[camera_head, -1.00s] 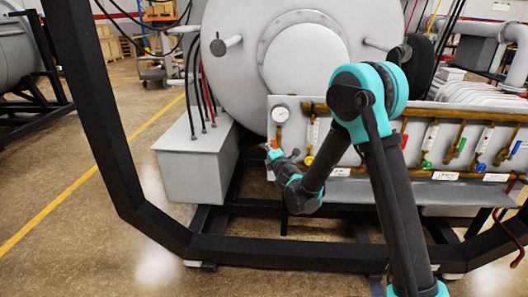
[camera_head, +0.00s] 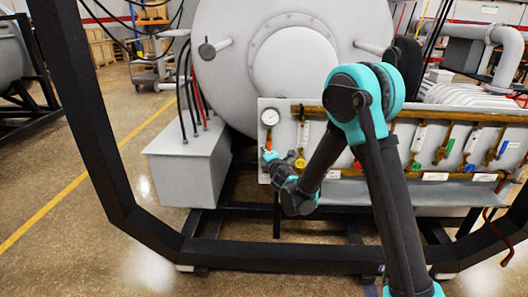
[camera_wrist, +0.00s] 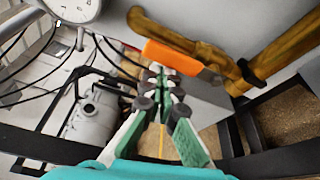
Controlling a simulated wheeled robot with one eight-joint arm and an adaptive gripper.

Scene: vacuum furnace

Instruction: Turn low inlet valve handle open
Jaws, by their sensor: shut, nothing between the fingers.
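An orange valve handle (camera_wrist: 172,57) sits on a brass pipe (camera_wrist: 190,35) in the wrist view, extending right and slightly down. My gripper (camera_wrist: 163,84) is shut and empty, with its fingertips just below the orange handle in that picture; I cannot tell whether they touch it. In the head view my gripper (camera_head: 268,156) is at the left end of the valve panel (camera_head: 395,150), below the round gauge. No label naming the low inlet valve is readable.
A white gauge (camera_head: 270,117) is above my gripper and also shows in the wrist view (camera_wrist: 72,8). Yellow (camera_head: 300,163), red (camera_head: 414,166), green (camera_head: 450,146) and blue (camera_head: 491,156) handles line the panel. A grey box (camera_head: 185,165) stands left. A black frame (camera_head: 270,250) crosses in front.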

